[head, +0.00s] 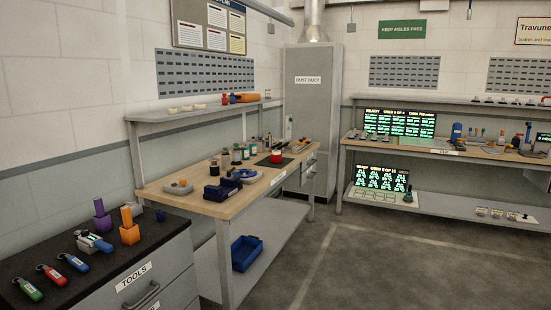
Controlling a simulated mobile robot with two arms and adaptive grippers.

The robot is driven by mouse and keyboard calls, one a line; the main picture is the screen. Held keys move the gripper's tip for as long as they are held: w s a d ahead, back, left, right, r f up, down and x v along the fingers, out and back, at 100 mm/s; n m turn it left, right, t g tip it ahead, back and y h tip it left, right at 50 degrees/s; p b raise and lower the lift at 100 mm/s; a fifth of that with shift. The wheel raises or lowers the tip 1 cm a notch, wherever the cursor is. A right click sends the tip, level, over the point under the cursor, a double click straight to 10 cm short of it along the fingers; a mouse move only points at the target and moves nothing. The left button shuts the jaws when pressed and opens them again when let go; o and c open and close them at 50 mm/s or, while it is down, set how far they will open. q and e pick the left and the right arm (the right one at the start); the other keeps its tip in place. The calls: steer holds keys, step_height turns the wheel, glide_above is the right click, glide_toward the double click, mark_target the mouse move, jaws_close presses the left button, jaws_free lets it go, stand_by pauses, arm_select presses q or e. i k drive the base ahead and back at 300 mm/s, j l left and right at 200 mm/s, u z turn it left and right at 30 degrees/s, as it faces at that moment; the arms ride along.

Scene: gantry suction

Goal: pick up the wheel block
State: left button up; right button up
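Neither of my grippers shows in the head view. I cannot tell for sure which thing is the wheel block. A grey block with a small orange part (179,188) lies on the left end of the wooden workbench (225,206). Dark blue blocks (217,193) lie to its right, near the bench's front edge. On the black-topped tool cabinet in the foreground stand a purple block (102,222) and an orange block (129,234), each with an upright post.
Several coloured handheld items, including a red one (52,276), lie on the black cabinet top (120,263). A blue bin (246,253) sits on the workbench's lower shelf. Another bench with screens (399,122) stands at the right. The grey floor (370,265) between is clear.

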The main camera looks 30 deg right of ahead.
mark_target(277, 157)
steer(key=i+l+z, duration=0.8)
steer(key=i+l, duration=0.15)
steer(key=i+l+z, duration=0.4)
steer(key=i, duration=0.15)
steer(key=i+z, duration=0.4)
steer(key=i, duration=0.15)
steer(key=i+u, duration=0.2)
steer(key=i, duration=0.25)
steer(key=i+l+u, duration=0.15)
steer(key=i, duration=0.3)
steer(key=i+l+u, duration=0.2)
steer(key=i, duration=0.2)
steer(key=i+l+u, duration=0.2)
steer(key=i+l, duration=0.1)
steer(key=i, duration=0.15)
